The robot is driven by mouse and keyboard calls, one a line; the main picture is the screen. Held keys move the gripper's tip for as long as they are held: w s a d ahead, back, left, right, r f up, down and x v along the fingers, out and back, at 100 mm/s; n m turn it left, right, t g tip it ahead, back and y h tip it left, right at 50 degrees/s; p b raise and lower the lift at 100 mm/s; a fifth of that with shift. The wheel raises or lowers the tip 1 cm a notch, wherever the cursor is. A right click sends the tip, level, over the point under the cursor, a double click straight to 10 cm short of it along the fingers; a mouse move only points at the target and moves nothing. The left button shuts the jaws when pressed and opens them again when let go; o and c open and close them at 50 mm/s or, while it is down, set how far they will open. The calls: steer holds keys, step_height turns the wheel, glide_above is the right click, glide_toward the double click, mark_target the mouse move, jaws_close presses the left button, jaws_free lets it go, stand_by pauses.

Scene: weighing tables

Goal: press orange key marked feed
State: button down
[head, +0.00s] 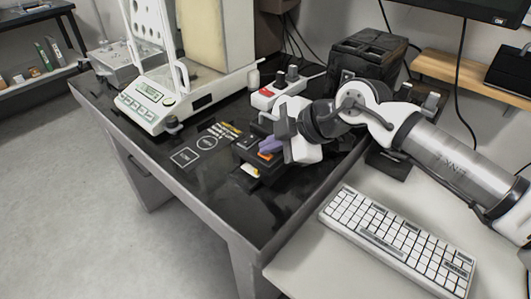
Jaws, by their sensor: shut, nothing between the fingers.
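A small dark key box (246,150) stands on the black table top, just left of my gripper. An orange key (265,155) shows on it, partly covered; its marking is too small to read. A pale yellowish key (250,170) shows at its front edge. My gripper (268,146) reaches in from the right, shut and empty, with its purple-tinted fingertips over the box close to the orange key. I cannot tell whether the fingertips touch the key.
A balance (150,98) with a glass shield stands at the back left. A power strip (277,93) and a black bag (362,62) lie behind my gripper. A white keyboard (400,238) is at the front right. The table's front left is clear.

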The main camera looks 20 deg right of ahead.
mark_target(271, 156)
steer(key=shift+r, duration=0.1)
steer(key=shift+r+p, duration=0.35)
steer(key=shift+r, duration=0.3)
steer(key=shift+r+p, duration=1.45)
steer(key=shift+r, duration=1.1)
